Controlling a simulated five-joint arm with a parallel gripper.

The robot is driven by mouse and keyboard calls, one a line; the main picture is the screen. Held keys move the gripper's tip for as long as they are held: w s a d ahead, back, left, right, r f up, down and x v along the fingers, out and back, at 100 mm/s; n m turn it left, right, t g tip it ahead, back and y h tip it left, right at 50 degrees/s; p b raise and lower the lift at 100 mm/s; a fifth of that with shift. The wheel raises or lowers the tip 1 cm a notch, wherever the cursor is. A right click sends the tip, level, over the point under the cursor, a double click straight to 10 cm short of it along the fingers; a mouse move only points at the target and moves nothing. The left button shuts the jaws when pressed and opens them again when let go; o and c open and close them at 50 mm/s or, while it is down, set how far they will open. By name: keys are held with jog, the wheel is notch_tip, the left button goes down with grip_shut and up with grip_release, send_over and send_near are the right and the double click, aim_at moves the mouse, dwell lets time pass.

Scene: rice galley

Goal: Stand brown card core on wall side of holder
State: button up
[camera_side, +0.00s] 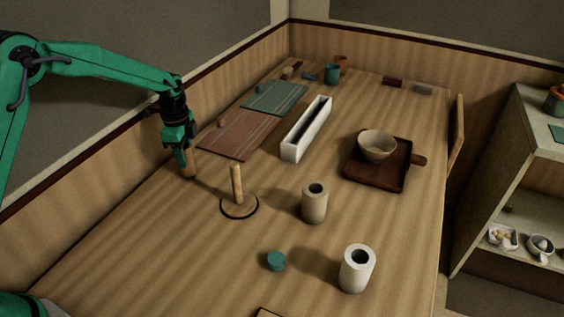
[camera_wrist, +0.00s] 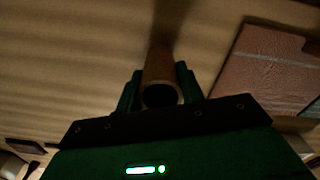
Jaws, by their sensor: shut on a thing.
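The brown card core (camera_side: 189,168) is upright in my gripper (camera_side: 184,155), to the left of the holder and between it and the wall. Its lower end is at or very near the table; I cannot tell if it touches. The wrist view shows the core (camera_wrist: 161,76) between the two green fingers of my gripper (camera_wrist: 158,76), with its open dark end towards the camera. The holder (camera_side: 237,187) is a wooden peg on a round base with a dark rim. The peg is bare and apart from the core.
A pale roll (camera_side: 357,270), a tan roll (camera_side: 315,204) and a green puck (camera_side: 276,261) stand to the right and front. A reddish mat (camera_side: 236,134) and a white trough (camera_side: 306,130) lie behind. The wooden wall (camera_side: 120,165) runs along the left.

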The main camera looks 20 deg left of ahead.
jog(key=shift+f, duration=0.5)
dwell(0.7)
jog(key=o, duration=1.2)
jog(key=shift+r, duration=0.15)
notch_tip(320, 180, up, 8)
jog(key=shift+f, duration=0.25)
jog(key=shift+r, duration=0.1)
jog(key=shift+r, duration=2.15)
